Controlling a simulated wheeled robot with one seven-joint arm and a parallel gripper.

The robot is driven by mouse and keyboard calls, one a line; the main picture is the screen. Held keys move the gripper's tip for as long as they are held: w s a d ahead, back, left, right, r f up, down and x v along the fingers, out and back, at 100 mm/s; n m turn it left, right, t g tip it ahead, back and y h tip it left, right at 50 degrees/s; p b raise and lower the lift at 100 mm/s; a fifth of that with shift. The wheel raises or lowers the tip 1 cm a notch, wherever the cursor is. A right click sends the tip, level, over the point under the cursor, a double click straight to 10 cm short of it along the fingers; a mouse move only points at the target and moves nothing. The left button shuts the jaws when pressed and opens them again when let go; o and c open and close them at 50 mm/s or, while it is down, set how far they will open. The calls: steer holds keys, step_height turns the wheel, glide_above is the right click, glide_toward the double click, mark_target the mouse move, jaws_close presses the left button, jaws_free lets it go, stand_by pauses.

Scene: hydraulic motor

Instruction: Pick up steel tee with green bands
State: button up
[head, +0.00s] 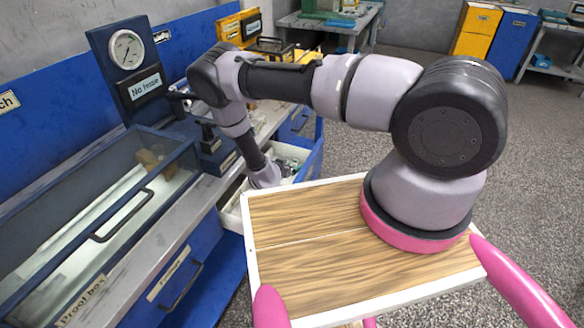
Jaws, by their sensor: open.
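My arm reaches over an open drawer (313,163) in the blue workbench, and its lilac wrist points down into the drawer's near left part. My gripper's fingers are hidden below the wrist, so I cannot see whether they touch anything. Small grey metal parts (290,158) lie in the drawer just right of the wrist. They are too small and partly covered to tell apart. I cannot make out a steel tee with green bands among them.
A glass-lidded proof box (95,215) stands on the bench at left. A gauge panel (128,62) stands behind it. Yellow cases (240,27) sit at the back of the bench. Beyond the drawer, the speckled floor (430,90) is open towards the far cabinets.

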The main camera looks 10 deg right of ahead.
jaws_close()
steer(key=shift+r, duration=0.15)
